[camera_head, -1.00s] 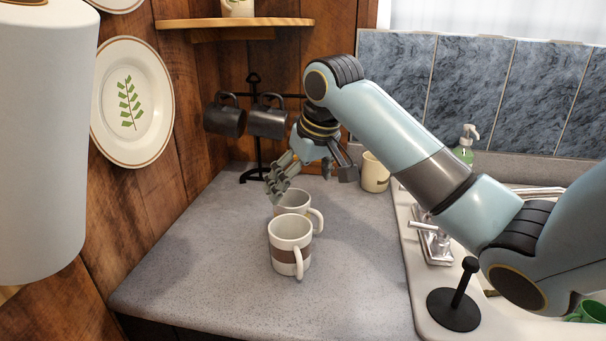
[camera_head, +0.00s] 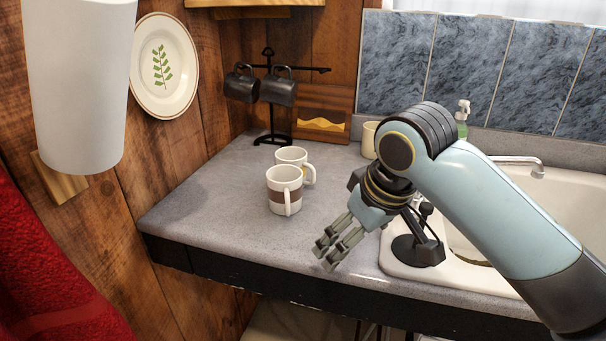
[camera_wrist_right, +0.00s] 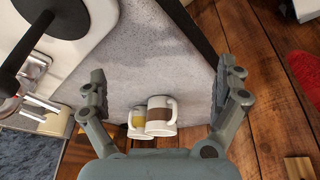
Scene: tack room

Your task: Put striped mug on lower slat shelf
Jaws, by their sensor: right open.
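The striped mug (camera_head: 285,194), white with a brown band, stands upright on the grey counter (camera_head: 221,215), its handle toward the front. It also shows in the right wrist view (camera_wrist_right: 158,117), below the middle. A second white mug (camera_head: 291,155) stands close behind it and is partly hidden. My right gripper (camera_head: 325,256) is open and empty above the counter's front edge, in front and right of the striped mug and apart from it. A pale surface (camera_head: 290,326) shows under the counter; I cannot tell whether it is the slat shelf. My left gripper is out of view.
A black stand (camera_head: 267,90) with dark mugs is at the back corner. A cream mug (camera_head: 369,140) stands by the sink (camera_head: 538,184), partly behind my arm. A black paper-towel-like stand (camera_head: 417,250) is on the sink rim. The counter left of the mugs is clear.

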